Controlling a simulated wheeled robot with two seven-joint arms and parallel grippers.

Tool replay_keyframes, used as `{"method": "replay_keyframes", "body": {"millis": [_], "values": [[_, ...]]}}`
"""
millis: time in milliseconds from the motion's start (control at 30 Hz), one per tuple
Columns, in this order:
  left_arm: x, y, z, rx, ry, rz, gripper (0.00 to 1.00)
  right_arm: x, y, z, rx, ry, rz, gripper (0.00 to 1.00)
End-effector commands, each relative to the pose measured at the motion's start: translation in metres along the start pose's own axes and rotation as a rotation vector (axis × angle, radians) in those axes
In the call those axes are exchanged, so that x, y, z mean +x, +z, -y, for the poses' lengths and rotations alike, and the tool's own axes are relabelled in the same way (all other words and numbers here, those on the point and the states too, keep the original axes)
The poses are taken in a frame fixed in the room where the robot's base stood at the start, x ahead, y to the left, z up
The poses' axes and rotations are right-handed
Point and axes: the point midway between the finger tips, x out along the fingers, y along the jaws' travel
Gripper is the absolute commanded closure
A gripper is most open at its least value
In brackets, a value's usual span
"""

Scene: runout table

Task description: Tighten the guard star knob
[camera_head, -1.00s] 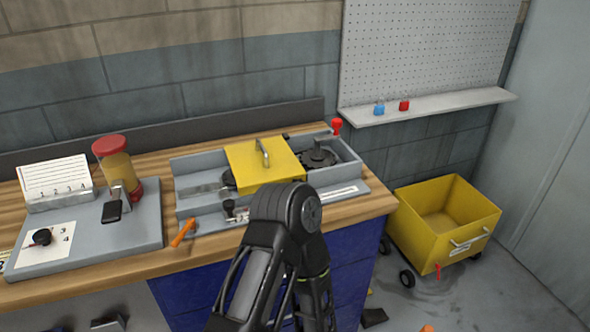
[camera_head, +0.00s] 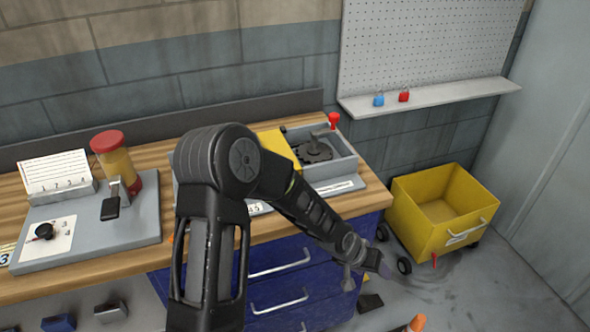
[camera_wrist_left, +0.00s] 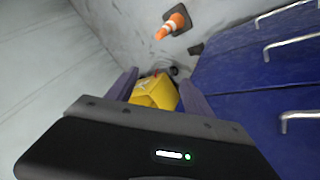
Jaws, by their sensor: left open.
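The yellow guard (camera_head: 279,147) sits on the grey machine housing (camera_head: 345,167) on the bench, mostly hidden behind my left arm. A dark toothed part (camera_head: 314,150) shows in the housing right of the guard. I cannot pick out the star knob for certain; the housing's front left is covered by my arm. My left gripper (camera_head: 380,266) hangs low in front of the bench's right end, away from the housing. In the left wrist view its two fingers (camera_wrist_left: 160,88) are apart with nothing held between them. My right gripper is not in view.
Blue drawers (camera_head: 285,281) with metal handles lie close beside the left gripper. A yellow wheeled cart (camera_head: 413,217) stands right of the bench. An orange cone (camera_wrist_left: 174,23) is on the floor. A grey board (camera_head: 140,233) with a red-lidded jar (camera_head: 110,153) occupies the bench's left.

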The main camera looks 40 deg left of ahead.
Motion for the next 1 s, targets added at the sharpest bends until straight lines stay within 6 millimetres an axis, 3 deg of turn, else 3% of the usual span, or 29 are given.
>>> {"method": "replay_keyframes", "body": {"millis": [33, 100, 200, 300, 400, 567, 1000], "values": [[-0.035, -0.051, 0.004, -0.012, -0.030, -0.045, 0.40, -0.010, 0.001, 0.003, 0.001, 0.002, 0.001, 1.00], [-0.084, -0.109, 0.019, -0.058, -0.106, -0.077, 0.40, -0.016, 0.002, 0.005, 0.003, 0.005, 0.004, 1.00], [-0.158, -0.165, 0.052, -0.177, -0.260, -0.114, 0.40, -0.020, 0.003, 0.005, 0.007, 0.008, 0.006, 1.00], [-0.220, -0.191, 0.087, -0.336, -0.424, -0.147, 0.40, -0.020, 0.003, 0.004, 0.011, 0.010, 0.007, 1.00], [-0.254, -0.189, 0.115, -0.496, -0.568, -0.152, 0.40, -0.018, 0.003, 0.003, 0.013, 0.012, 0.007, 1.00], [-0.270, -0.167, 0.133, -0.664, -0.682, -0.136, 0.40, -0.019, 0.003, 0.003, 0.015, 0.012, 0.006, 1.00], [-0.266, -0.165, 0.135, -0.686, -0.680, -0.138, 0.40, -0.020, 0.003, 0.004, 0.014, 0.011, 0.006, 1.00]]}}
